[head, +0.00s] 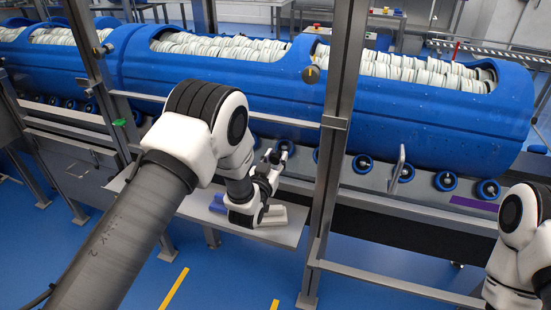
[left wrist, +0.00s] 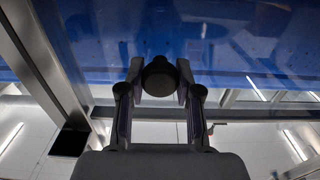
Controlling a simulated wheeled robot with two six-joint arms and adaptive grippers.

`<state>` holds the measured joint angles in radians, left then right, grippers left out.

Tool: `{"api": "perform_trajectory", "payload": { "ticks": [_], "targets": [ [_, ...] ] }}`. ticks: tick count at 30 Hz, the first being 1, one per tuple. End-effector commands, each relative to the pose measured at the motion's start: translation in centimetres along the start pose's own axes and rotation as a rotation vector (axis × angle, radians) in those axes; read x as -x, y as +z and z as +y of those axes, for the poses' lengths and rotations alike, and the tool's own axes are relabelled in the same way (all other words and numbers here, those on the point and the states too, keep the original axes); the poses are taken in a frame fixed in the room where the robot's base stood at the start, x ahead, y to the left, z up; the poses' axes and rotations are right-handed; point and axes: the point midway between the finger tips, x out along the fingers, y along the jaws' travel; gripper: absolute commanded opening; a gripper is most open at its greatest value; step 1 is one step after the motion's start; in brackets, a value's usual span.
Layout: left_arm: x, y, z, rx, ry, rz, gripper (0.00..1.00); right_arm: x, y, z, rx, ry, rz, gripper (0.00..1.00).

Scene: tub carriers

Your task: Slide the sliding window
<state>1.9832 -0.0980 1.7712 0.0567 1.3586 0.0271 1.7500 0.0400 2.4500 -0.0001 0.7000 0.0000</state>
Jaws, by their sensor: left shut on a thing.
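The window seems to be a clear pane in the steel frame in front of the blue tub; the left wrist view shows light streaks over the blue (left wrist: 235,50), and the pane's edges are hard to make out. My left gripper (head: 280,156) is low in front of the tub, above a small grey shelf. In the left wrist view, my left gripper (left wrist: 160,88) has its fingers on both sides of a dark round knob (left wrist: 158,76) and is shut on it. In the head view the knob is too small to tell. My right gripper is out of view.
The long blue tub (head: 420,120) holds stacked pale discs and rests on small blue rollers (head: 362,163). A steel post (head: 342,110) stands right of my left gripper. The grey shelf (head: 275,235) carries small pale objects. A metal handle (head: 397,168) is farther right. Blue floor lies in front.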

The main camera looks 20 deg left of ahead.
Motion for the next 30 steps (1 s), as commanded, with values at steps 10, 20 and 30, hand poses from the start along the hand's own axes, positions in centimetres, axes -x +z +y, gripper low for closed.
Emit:
{"api": "perform_trajectory", "payload": {
  "ticks": [10,20,30],
  "targets": [
    [0.0,0.1,-3.6,0.003,-0.005,0.001,0.0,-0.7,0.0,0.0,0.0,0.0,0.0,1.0],
    [0.1,0.1,-13.5,0.003,-0.009,0.003,0.0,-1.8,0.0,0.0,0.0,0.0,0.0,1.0],
    [0.1,0.1,-23.3,0.001,-0.006,0.002,0.0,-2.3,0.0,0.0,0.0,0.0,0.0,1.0]
  ]
}}
